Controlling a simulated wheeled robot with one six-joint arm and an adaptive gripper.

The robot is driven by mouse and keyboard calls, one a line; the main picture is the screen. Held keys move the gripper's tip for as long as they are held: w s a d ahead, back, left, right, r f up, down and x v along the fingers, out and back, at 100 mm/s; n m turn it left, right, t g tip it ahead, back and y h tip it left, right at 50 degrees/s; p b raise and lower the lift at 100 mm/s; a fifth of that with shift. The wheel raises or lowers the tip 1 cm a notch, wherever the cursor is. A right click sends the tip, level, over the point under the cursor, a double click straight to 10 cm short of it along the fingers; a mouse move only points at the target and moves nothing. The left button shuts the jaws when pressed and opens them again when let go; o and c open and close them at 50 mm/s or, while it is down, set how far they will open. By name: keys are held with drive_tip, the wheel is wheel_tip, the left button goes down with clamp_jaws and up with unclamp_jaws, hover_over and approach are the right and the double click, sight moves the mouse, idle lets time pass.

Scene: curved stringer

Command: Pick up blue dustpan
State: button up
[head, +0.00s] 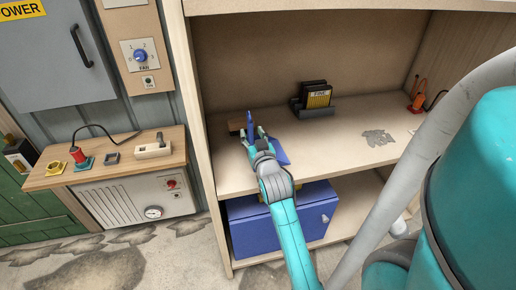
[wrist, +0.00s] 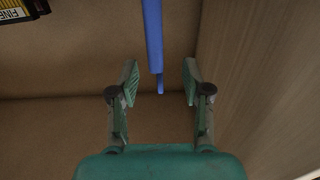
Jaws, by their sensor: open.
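The blue dustpan (head: 281,153) is on the wooden shelf, partly hidden behind my gripper. Its narrow handle (head: 251,122) appears to stand up beside the gripper's fingers. In the wrist view the blue handle (wrist: 153,35) comes down from the top edge, and its tip lies between the two fingers in the picture. My gripper (wrist: 160,78) is open, with a gap on each side of the handle and no visible contact. In the head view my gripper (head: 257,137) is over the left part of the shelf and covers part of the pan.
A black and yellow box marked FINE (head: 318,96) stands further back on the shelf (head: 335,150). A grey flat patch (head: 377,138) and an orange tool (head: 418,100) are to the right. A brown block (head: 237,125) is close left of the handle. A blue cabinet (head: 305,222) is below.

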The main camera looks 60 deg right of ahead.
sight(251, 129)
drive_tip(key=shift+x, duration=2.65)
drive_tip(key=shift+s+d+f, duration=0.15)
drive_tip(key=shift+d+f, duration=0.05)
clamp_jaws()
